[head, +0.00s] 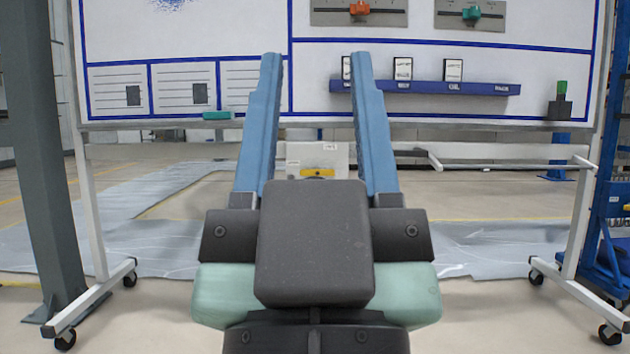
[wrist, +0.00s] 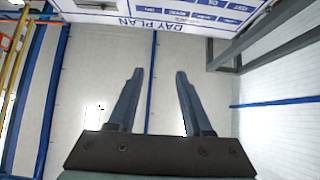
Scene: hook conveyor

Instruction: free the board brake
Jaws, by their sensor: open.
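The wheeled white board (head: 200,45) with blue lines stands ahead in the head view, on a white frame with black casters, one at the lower left (head: 65,340) and one at the lower right (head: 610,334). I cannot tell which part is its brake. Two grey plates at the top carry an orange slider (head: 359,8) and a teal slider (head: 471,13). My gripper (head: 316,58) points up in front of the board, open and empty, its two blue fingers apart. The wrist view shows the open fingers (wrist: 159,75) too, with an upside-down "DAY PLAN" panel (wrist: 150,22) beyond.
A blue ledge (head: 440,88) with small cards juts from the board. A light box (head: 318,150) shows between my fingers. A grey post (head: 35,150) stands at left, a blue rack (head: 610,180) at right. Grey sheeting (head: 490,245) lies on the floor behind the board.

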